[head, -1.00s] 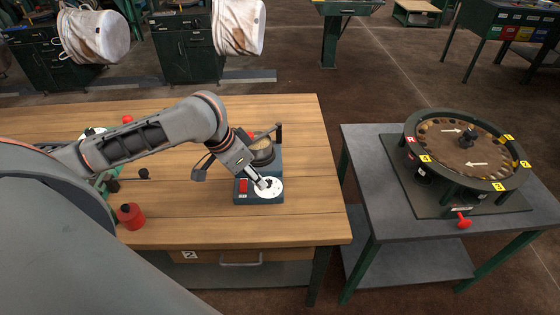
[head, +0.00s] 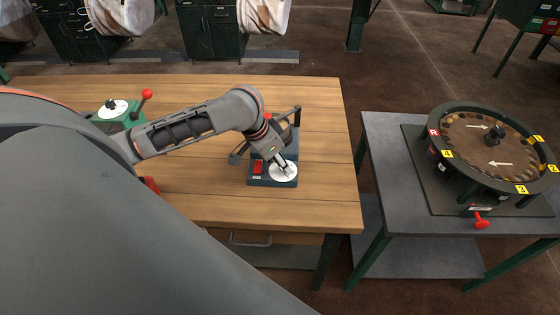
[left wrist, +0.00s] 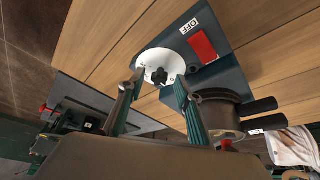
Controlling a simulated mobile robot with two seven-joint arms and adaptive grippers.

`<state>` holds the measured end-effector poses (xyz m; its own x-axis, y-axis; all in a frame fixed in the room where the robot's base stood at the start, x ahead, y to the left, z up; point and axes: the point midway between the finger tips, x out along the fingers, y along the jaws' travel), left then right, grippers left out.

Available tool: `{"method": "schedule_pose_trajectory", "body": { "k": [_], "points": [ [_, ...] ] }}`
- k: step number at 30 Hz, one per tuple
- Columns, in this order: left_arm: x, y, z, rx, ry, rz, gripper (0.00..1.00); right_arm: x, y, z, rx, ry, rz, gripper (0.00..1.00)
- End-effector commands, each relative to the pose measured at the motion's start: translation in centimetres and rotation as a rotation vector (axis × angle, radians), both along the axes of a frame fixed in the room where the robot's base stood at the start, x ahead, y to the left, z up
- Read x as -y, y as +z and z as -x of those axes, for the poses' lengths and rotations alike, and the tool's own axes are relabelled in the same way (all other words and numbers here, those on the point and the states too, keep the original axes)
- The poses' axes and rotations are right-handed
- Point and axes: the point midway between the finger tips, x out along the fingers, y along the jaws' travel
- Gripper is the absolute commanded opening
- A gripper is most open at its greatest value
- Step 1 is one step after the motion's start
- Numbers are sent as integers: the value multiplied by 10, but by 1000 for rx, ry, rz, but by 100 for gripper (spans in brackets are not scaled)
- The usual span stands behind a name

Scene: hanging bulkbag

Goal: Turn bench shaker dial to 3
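The bench shaker (head: 262,182) is a blue-grey unit on the wooden bench, with a red switch (head: 258,168) and a white round dial plate (head: 291,178). In the left wrist view, the dial plate (left wrist: 178,62) carries a black star-shaped knob (left wrist: 159,75). An "OFF" label sits beside the red switch (left wrist: 202,47). My left gripper (head: 284,168) points down at the dial. In the left wrist view, its fingers (left wrist: 158,84) stand apart on either side of the knob, with gaps visible. Dial numbers cannot be read. My right gripper is not in view.
The shaker's cup and handles stand behind the dial. A green device (head: 120,117) with a white dial and red-knobbed lever is at the bench's left. A grey table (head: 385,170) with a round tray machine (head: 496,150) stands right, across a gap.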

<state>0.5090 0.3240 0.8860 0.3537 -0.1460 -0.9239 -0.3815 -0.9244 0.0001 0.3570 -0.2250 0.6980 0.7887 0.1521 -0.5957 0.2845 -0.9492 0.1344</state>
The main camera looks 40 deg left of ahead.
Motion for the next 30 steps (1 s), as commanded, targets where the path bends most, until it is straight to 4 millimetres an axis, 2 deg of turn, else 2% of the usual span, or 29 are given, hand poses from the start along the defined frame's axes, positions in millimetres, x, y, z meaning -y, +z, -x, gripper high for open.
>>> {"method": "schedule_pose_trajectory", "body": {
  "k": [5,9,20,30],
  "points": [
    [0,0,0,0,0,0,34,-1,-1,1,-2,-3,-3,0],
    [0,0,0,0,0,0,0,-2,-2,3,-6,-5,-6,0],
    [-1,0,0,0,-27,-2,0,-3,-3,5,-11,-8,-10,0],
    [-4,1,-2,0,-224,-3,0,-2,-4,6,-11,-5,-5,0]
  ]
}}
